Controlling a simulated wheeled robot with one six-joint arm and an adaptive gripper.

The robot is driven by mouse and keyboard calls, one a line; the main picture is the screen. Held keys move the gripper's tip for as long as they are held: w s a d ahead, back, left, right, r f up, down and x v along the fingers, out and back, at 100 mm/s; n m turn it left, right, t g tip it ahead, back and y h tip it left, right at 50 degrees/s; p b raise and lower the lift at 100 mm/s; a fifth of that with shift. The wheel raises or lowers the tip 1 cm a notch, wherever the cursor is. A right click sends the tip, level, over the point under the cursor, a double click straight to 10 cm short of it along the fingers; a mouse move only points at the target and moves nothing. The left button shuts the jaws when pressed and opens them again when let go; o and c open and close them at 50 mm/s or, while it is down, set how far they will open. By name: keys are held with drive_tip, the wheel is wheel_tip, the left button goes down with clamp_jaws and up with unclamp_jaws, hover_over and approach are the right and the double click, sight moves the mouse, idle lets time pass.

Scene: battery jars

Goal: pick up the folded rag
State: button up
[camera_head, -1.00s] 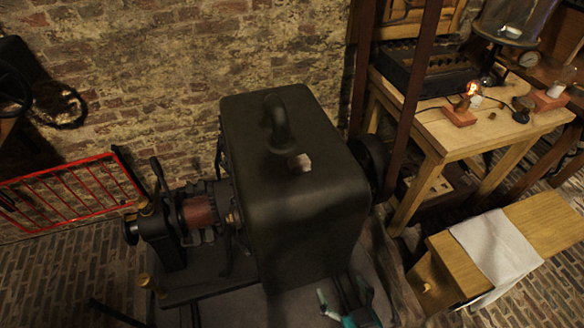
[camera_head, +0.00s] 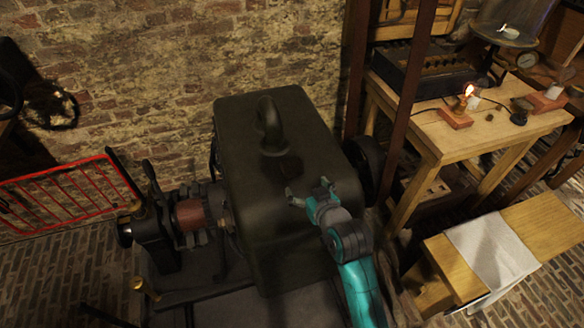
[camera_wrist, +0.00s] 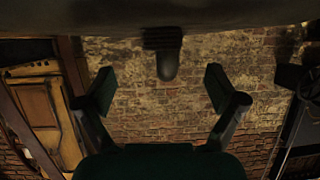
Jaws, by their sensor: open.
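In the wrist view a dark, ribbed shape, probably the rag (camera_wrist: 162,38), sits on the housing before the ring (camera_wrist: 168,66). My gripper (camera_head: 311,193) is open and empty over the front right part of the housing top, apart from the rag. Its spread fingers also show in the wrist view (camera_wrist: 160,92).
A pale cloth (camera_head: 492,250) drapes over a wooden bench (camera_head: 545,235) at right. A worktable (camera_head: 490,130) with a lit lamp (camera_head: 466,95) stands behind it. Dark uprights (camera_head: 403,100) rise right of the housing. A red rail (camera_head: 70,195) is at left.

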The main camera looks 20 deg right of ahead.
sight(295, 173)
drive_tip(key=x, duration=1)
drive_tip(key=shift+a+r, duration=0.1)
drive_tip(key=shift+r, duration=0.1)
drive_tip(key=c, duration=1.1)
